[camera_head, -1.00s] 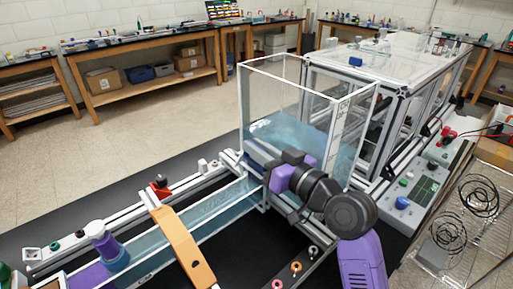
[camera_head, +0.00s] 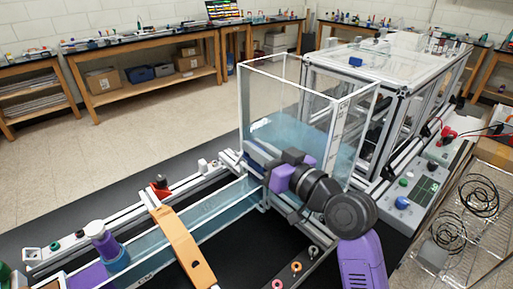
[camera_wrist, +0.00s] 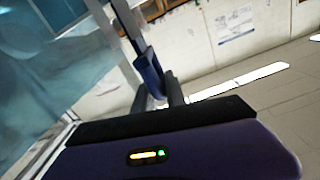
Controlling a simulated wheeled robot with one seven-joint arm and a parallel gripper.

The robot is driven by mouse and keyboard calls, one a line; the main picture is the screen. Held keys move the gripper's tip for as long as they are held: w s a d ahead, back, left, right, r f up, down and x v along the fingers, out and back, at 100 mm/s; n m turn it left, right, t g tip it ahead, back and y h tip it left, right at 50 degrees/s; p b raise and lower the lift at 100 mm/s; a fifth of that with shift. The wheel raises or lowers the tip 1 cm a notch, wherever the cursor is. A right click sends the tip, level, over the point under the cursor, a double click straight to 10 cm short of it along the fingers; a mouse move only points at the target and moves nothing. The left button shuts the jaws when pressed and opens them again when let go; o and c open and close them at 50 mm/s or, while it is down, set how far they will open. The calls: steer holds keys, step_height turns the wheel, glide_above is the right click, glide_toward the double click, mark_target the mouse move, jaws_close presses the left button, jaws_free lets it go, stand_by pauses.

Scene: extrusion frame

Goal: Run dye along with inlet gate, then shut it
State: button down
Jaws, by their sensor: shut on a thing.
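The clear flume channel (camera_head: 205,215) runs from the glass water tank (camera_head: 345,120) toward the lower left. My gripper (camera_head: 262,168) is at the tank's near wall, where the channel begins, shut on the dark blue handle of the inlet gate. The handle (camera_wrist: 150,75) shows in the wrist view against a dark finger, attached to an upright bar. The gate's plate is mostly hidden by my gripper. A purple-and-blue bottle-like piece (camera_head: 105,243), perhaps the dye holder, stands over the lower-left channel. A purple patch (camera_head: 92,276) shows near it; I cannot tell if it is dye.
An orange bridge (camera_head: 183,248) crosses the channel. A red knob piece (camera_head: 160,187) sits on the far rail. Several coloured rings (camera_head: 296,266) lie on the near rail. A control panel (camera_head: 418,195) stands at right. The floor beyond the black bench is clear.

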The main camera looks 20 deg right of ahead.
steer(key=shift+a, duration=0.15)
steer(key=shift+f+b, duration=1)
steer(key=c, duration=1.4)
jaws_free()
steer(key=shift+s, duration=0.1)
steer(key=shift+s, duration=0.15)
steer(key=b+v, duration=0.1)
steer(key=v, duration=0.6)
steer(key=shift+s+b, duration=0.2)
steer(key=shift+b, duration=0.1)
